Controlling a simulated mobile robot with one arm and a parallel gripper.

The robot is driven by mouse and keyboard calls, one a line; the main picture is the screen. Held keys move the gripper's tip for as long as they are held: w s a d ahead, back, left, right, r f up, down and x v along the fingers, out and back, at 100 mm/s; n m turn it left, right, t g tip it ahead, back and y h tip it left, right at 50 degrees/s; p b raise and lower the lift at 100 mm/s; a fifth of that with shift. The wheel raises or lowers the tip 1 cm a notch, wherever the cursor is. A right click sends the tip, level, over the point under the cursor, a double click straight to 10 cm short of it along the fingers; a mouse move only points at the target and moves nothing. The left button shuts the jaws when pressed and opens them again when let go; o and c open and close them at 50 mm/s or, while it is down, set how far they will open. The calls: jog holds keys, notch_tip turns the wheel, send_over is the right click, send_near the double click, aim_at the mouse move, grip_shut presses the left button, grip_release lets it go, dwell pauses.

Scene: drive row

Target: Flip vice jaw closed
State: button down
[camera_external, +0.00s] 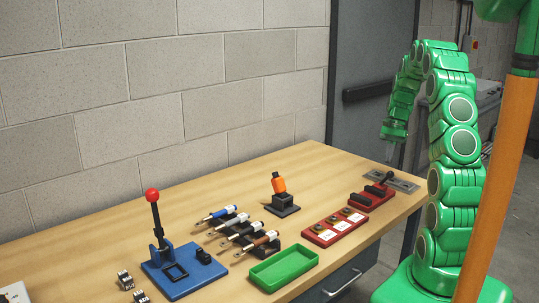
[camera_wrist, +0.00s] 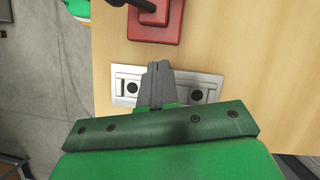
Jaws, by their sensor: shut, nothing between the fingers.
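A red base with black jaw-like blocks (camera_external: 372,196), which looks like the vice, sits near the right end of the bench. A black lever with a rounded end rises at its far side. Part of a red base (camera_wrist: 168,30) with a black piece across it shows at the top of the wrist view, cut off by the frame. My gripper (camera_external: 393,158) is shut and empty, pointing down beyond the red base. In the wrist view its fingertips (camera_wrist: 158,66) lie together over a grey panel and apart from the red base. I cannot tell the jaw's exact position.
The grey panel with round sockets (camera_wrist: 205,90) lies flat under my gripper near the bench end. A red tray with labels (camera_external: 335,228), a green tray (camera_external: 284,269), an orange-topped stand (camera_external: 280,190), several screwdriver-like tools and a blue lever press (camera_external: 183,275) stand farther left.

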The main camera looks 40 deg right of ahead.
aim_at(377, 183)
jog(key=x, duration=0.5)
jog(key=shift+s+a+f, duration=0.1)
jog(key=shift+a+f, duration=0.1)
jog(key=shift+s+a+r, duration=0.1)
jog(key=shift+a, duration=0.4)
jog(key=shift+s+a+r, duration=0.1)
jog(key=shift+s+a, duration=0.05)
jog(key=shift+a, duration=0.3)
jog(key=shift+s+a, duration=0.25)
jog(key=shift+a, duration=0.55)
jog(key=shift+a, duration=0.1)
jog(key=shift+s+a+f, duration=0.1)
jog(key=shift+a, duration=2.7)
jog(key=d, duration=0.1)
jog(key=w+d, duration=0.1)
jog(key=d, duration=0.3)
jog(key=shift+w+r, duration=0.25)
jog(key=s+v, duration=0.1)
jog(key=v, duration=0.8)
jog(key=shift+w+r, duration=0.25)
jog(key=shift+w, duration=0.25)
